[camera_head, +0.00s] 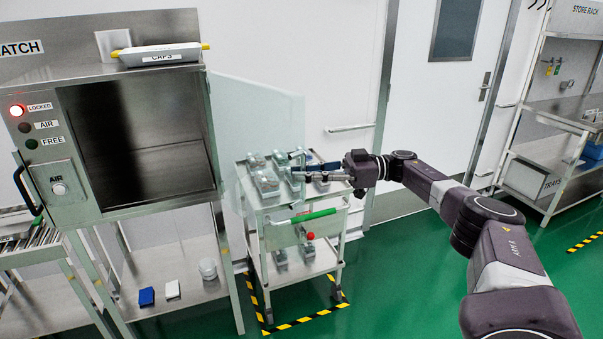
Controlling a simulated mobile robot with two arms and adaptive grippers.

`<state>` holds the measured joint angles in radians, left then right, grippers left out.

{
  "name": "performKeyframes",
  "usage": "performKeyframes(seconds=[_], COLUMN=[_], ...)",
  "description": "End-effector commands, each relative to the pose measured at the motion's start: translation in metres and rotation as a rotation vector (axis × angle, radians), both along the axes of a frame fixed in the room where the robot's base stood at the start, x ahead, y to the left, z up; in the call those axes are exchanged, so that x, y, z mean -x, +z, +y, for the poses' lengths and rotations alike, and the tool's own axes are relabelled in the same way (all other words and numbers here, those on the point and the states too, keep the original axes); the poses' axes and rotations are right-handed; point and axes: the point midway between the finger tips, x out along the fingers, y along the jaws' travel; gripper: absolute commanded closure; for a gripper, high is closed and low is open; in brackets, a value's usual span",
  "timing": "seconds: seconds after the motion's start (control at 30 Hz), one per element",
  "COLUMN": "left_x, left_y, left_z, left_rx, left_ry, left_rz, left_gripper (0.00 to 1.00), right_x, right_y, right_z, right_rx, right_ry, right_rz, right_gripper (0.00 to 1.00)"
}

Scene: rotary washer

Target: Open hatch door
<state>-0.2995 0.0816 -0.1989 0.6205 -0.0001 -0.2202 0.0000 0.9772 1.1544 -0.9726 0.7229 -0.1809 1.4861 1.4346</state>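The steel hatch (85,135) stands at the left with its dark chamber (140,130) exposed. Its clear glass door (250,115) stands swung out to the right of the opening, in front of the cart. My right gripper (292,164) reaches in from the right at the door's outer edge, over the cart top. Its two fingers look apart, with nothing visible held between them. Whether they touch the glass cannot be told. On the hatch panel, the red LOCKED lamp (16,110) is lit; the AIR and FREE lamps look dark. My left gripper is not in view.
A white cart (300,208) with several metal parts and a green handle (313,216) stands below my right gripper. A CAPS tray (160,55) lies on the hatch top. A store rack (550,150) stands at the right. The green floor between is clear.

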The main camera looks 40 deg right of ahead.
Motion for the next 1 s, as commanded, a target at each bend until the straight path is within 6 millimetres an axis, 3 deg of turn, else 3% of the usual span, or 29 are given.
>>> performKeyframes(seconds=[0.43, 0.8, 1.0], left_x=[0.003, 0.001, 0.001], left_y=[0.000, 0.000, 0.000], left_z=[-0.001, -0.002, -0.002], left_rx=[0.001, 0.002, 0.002], left_ry=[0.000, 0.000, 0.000], left_rz=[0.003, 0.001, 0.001], left_gripper=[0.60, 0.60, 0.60], right_x=[0.001, 0.029, 0.036], right_y=[0.003, 0.003, 0.003], right_z=[-0.004, -0.047, -0.059], right_rx=[-0.003, -0.004, -0.003], right_ry=[-0.003, -0.006, -0.006], right_rz=[-0.006, -0.006, -0.006], right_gripper=[0.73, 0.73, 0.73])
